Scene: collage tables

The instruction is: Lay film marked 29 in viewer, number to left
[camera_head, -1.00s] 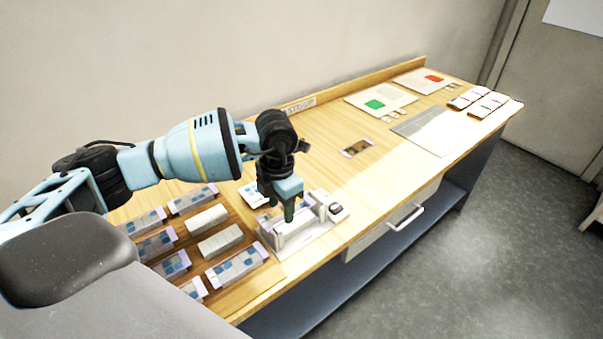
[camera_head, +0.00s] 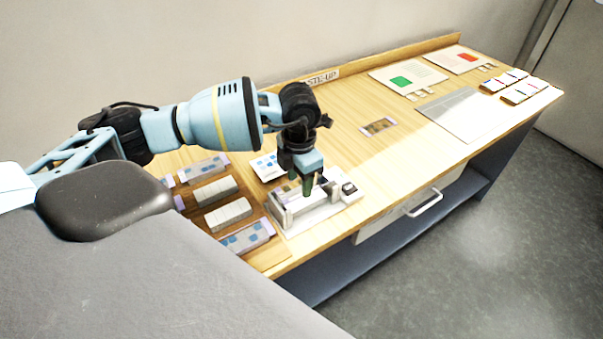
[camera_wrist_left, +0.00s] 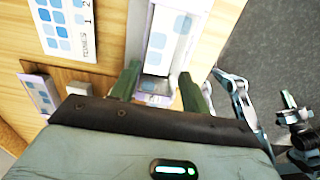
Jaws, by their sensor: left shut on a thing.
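My left gripper (camera_head: 307,188) points down at the white viewer (camera_head: 325,212) on the bench. In the left wrist view its two green fingers (camera_wrist_left: 157,85) stand either side of a pale strip with blue squares (camera_wrist_left: 168,32). The gripper is shut on this strip as far as I can tell. The strip's number cannot be read, and the fingers hide part of the viewer. A small brown film piece (camera_head: 379,126) lies alone on the bench behind the viewer.
White and blue-patterned boxes (camera_head: 228,213) stand left of the viewer. A card with blue squares (camera_head: 267,167) lies behind it. A grey sheet (camera_head: 463,113) and boards with green (camera_head: 401,82) and red patches lie farther right. Bare wood surrounds the brown film.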

